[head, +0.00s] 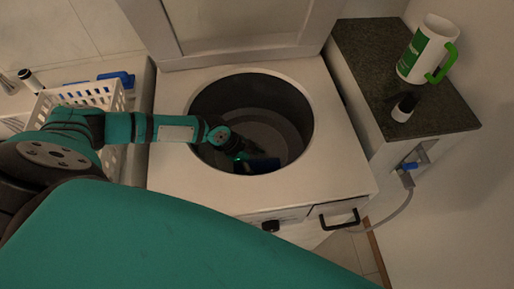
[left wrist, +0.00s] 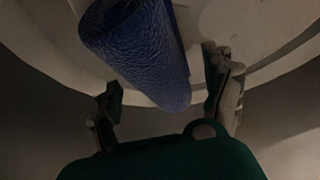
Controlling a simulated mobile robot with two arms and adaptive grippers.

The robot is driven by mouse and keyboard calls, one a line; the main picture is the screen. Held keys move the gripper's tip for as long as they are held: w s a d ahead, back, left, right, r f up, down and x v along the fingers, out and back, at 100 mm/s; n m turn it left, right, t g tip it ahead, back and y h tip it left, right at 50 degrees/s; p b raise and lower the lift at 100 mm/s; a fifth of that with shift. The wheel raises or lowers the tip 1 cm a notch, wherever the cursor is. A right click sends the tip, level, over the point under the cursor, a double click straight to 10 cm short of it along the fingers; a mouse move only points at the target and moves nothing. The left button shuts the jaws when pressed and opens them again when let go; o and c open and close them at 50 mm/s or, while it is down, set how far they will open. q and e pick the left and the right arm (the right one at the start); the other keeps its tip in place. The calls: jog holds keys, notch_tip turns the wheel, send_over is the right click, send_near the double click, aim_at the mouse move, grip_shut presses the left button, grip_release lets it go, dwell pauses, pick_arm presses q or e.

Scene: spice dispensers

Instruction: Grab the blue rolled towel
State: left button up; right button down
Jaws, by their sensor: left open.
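The blue rolled towel (head: 263,164) lies inside the drum of the top-loading washer (head: 340,180), low on the near side, partly hidden by my gripper in the head view. In the left wrist view the towel (left wrist: 140,50) is a textured blue roll reaching down between my fingers. My left gripper (head: 243,156) is down inside the drum at the towel's left end. In the left wrist view its fingers (left wrist: 163,72) are spread, one on each side of the towel's near end, and it holds nothing. My right gripper is not in view.
The drum's round rim (head: 312,128) surrounds my left arm, and the raised lid (head: 240,35) stands behind. A white basket (head: 112,97) is at left.

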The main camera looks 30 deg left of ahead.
pick_arm(q)
jog(key=shift+d+f, duration=0.1)
jog(key=shift+f, duration=0.15)
jog(key=c, duration=1.4)
